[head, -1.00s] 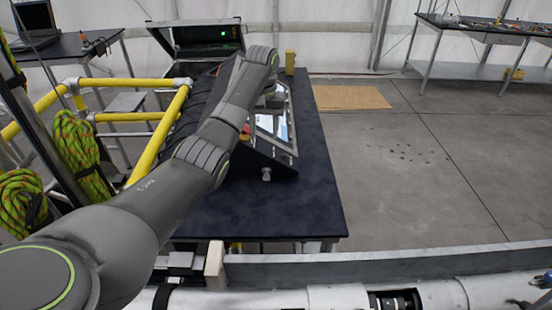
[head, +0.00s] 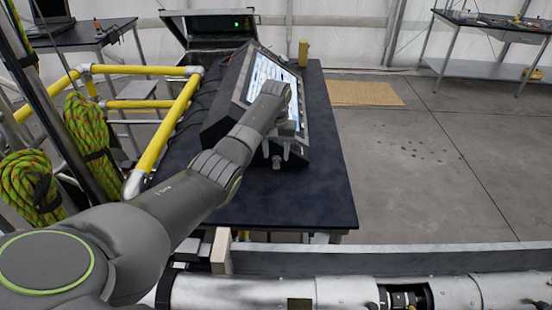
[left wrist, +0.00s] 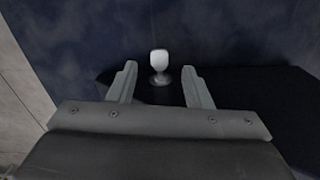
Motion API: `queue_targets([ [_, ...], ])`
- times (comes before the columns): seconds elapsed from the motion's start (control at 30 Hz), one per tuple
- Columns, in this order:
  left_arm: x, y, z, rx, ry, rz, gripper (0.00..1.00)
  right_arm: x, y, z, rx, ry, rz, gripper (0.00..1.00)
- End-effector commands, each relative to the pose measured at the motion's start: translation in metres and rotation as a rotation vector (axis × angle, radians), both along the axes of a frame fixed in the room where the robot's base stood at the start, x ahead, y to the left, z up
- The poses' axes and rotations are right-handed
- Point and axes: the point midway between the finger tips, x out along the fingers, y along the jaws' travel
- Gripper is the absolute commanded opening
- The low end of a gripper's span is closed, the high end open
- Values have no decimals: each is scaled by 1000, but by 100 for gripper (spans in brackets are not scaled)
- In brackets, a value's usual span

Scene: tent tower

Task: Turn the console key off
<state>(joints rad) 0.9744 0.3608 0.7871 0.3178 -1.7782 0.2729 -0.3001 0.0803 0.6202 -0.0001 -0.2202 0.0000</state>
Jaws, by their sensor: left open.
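The console (head: 226,97) with its lit, tilted screen (head: 268,76) stands on a dark table. Its key (head: 276,163) is a small pale knob on the near end of the console. In the left wrist view the key (left wrist: 159,60) has a rounded upright head on a round base. My left gripper (head: 276,153) is open and empty, pointing down at the key. In the left wrist view the left gripper's fingers (left wrist: 160,84) stand on either side of the key's line, with the key just beyond the tips and apparently apart from them.
The dark table (head: 300,205) is bare in front of the console. Yellow rails (head: 165,128) and green rope coils (head: 88,135) stand to the left. An open case (head: 210,35) and a small yellow object (head: 303,53) sit behind. Open floor lies to the right.

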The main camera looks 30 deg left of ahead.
Motion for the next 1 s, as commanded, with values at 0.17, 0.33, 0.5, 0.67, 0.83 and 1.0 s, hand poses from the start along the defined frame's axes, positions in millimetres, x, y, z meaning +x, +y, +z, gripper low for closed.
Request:
queue_targets([
  [0.17,-1,0,-26,-1,3,1,45,0,0,4,0,-1,0,36],
  [0.33,0,0,-37,0,0,0,45,0,0,5,0,-1,0,36],
  [0.5,0,0,-39,0,-1,0,45,0,0,5,0,-1,0,36],
  [0.67,0,0,-39,0,-1,0,40,0,0,5,0,-1,0,36],
  [0.83,0,0,-39,0,-1,0,17,0,0,5,0,-1,0,36],
  [1.0,0,0,-38,-1,-1,0,0,0,0,5,0,-1,0,36],
])
